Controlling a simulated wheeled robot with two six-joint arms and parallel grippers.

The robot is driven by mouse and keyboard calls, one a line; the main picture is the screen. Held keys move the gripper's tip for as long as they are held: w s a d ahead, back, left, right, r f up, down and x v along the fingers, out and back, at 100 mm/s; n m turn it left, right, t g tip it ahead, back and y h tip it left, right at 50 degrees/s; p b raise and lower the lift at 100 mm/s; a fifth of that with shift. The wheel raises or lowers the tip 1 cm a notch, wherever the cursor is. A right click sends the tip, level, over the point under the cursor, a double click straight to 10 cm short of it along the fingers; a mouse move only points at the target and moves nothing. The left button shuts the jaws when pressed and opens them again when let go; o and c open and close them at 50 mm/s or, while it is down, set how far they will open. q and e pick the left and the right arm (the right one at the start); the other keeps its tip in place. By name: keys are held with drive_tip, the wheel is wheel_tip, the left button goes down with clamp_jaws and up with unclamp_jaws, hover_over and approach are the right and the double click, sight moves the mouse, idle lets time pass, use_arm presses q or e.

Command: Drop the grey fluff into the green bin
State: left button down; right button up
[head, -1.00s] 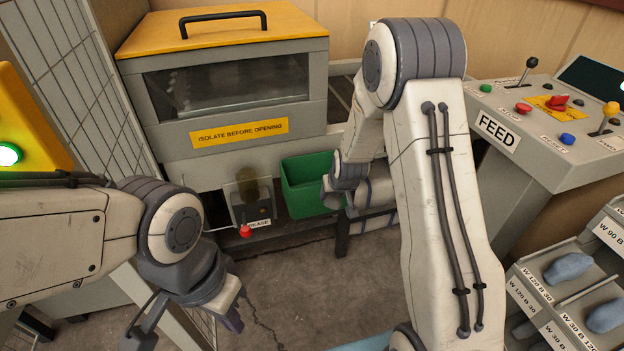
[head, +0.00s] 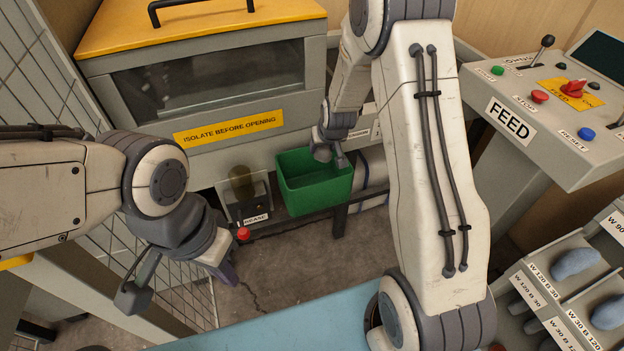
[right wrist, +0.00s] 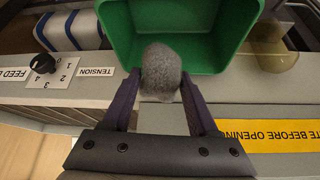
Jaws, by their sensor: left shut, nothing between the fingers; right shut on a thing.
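The green bin (head: 318,195) stands low in front of the grey machine, right of centre-left in the head view. My right gripper (head: 333,162) is at the bin's opening in that view. In the right wrist view, my right gripper (right wrist: 160,88) is shut on a lump of grey fluff (right wrist: 161,68), which shows in front of the bin's green inside (right wrist: 180,20). The fluff cannot be made out in the head view. My left gripper (head: 229,273) is shut and empty, pointing down at the lower left, apart from the bin.
The machine with the yellow lid (head: 215,14) is behind the bin. A red-knobbed lever (head: 243,234) sticks out left of the bin. The FEED console (head: 540,115) and trays of grey-blue lumps (head: 575,264) are on the right. A blue surface (head: 270,330) lies in front.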

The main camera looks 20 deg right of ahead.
sight(321, 160)
drive_tip(key=f+b, duration=0.1)
drive_tip(key=f, duration=0.1)
drive_tip(key=f+b, duration=0.1)
drive_tip(key=b, duration=0.1)
drive_tip(key=f+b, duration=0.1)
drive_tip(key=f, duration=0.1)
drive_tip(key=shift+w+a+f+b, duration=0.1)
drive_tip(key=shift+a+f+b, duration=0.15)
drive_tip(key=shift+f+b, duration=0.05)
drive_tip(key=shift+r, duration=0.1)
drive_tip(key=o, duration=1.4)
drive_tip(key=p+v, duration=0.3)
drive_tip(key=v, duration=0.6)
drive_tip(key=shift+r, duration=0.15)
drive_tip(key=shift+s+r+p, duration=0.3)
drive_tip(key=shift+s+r, duration=0.1)
drive_tip(key=shift+r, duration=0.1)
